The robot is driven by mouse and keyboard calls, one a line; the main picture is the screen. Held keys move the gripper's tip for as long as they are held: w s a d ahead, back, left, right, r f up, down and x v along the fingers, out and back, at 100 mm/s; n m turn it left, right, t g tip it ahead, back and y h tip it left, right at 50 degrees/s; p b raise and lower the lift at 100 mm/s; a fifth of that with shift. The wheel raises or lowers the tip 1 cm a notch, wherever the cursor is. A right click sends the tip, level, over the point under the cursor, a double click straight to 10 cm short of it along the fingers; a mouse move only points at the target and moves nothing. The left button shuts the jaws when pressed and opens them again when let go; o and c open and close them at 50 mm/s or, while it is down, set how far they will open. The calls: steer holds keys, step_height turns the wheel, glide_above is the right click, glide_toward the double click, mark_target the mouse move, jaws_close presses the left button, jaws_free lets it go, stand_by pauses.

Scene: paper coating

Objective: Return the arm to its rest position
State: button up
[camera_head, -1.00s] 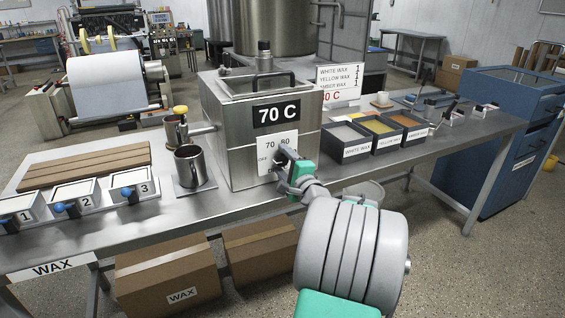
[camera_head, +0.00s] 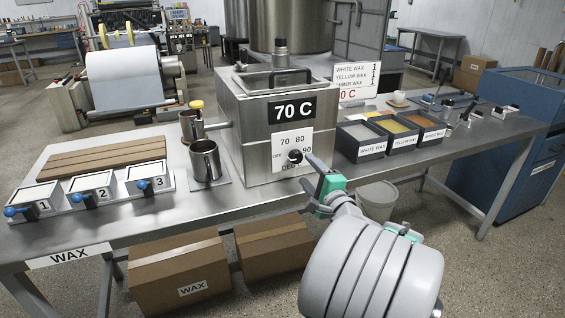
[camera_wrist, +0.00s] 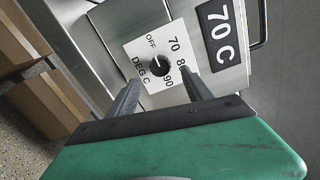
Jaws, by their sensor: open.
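My gripper (camera_head: 312,168) is in front of the metal wax tank, near its lower right. In the wrist view my gripper (camera_wrist: 160,92) has its two fingers apart, with nothing between them. The black temperature knob (camera_head: 295,156) sits on a white dial plate marked OFF, 70, 80 and 90. The knob also shows in the wrist view (camera_wrist: 159,66), beyond the fingertips and apart from them. The tank (camera_head: 232,130) carries a 70 C sign (camera_head: 292,109).
The steel table (camera_head: 120,222) holds a metal mug (camera_head: 205,160), numbered blocks with blue knobs, a wooden board (camera_head: 108,158) and wax trays (camera_head: 360,141). Cardboard boxes (camera_head: 180,268) and a white bucket (camera_head: 377,200) are below. Floor is open in front of the table.

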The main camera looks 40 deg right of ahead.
steer(key=w+a+n+g+y+p, duration=0.35)
steer(key=a+n, duration=0.25)
steer(key=a, duration=0.5)
steer(key=w+a+n+g+y+p, duration=0.25)
steer(key=a+n+p, duration=0.35)
steer(key=a, duration=0.4)
steer(key=s+a+r+n+g+h+p, duration=0.1)
steer(key=s+a+n+g+p, duration=0.4)
steer(key=s, duration=1.1)
steer(key=a+r+n+g, duration=0.1)
steer(key=a+n+g, duration=0.2)
steer(key=a+n, duration=0.3)
steer(key=shift+s+a+n, duration=0.3)
steer(key=shift+a, duration=0.8)
steer(key=shift+c, duration=0.2)
